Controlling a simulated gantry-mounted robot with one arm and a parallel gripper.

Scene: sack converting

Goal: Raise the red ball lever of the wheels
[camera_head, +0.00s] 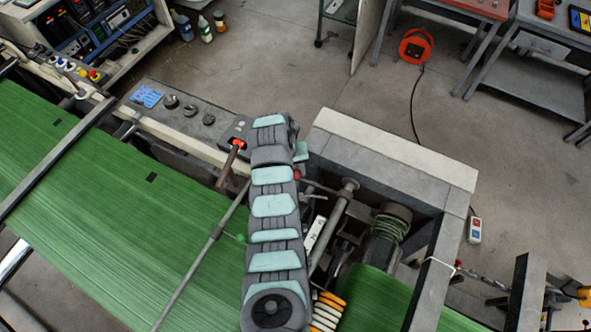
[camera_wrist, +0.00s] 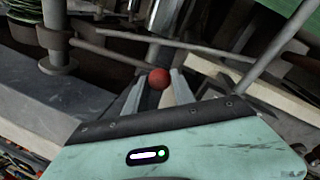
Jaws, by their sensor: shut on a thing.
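The red ball (camera_wrist: 159,78) of the wheels' lever sits between the tips of my gripper (camera_wrist: 157,92) in the wrist view. My gripper is shut on it. A thin grey rod (camera_wrist: 115,57) runs close to the ball on its left side; I cannot tell whether it is the lever's own shaft. In the head view the red ball (camera_head: 297,174) shows as a small red spot at the right edge of my arm. My arm covers most of the lever and its mount there, and my fingertips are hidden.
Green sheet (camera_head: 130,205) runs through the machine on the left, with a rod (camera_head: 217,232) across it. A control panel (camera_head: 190,118) with knobs lies behind. Grey machine frame (camera_head: 385,168), shafts and a roller (camera_head: 385,240) crowd the right side.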

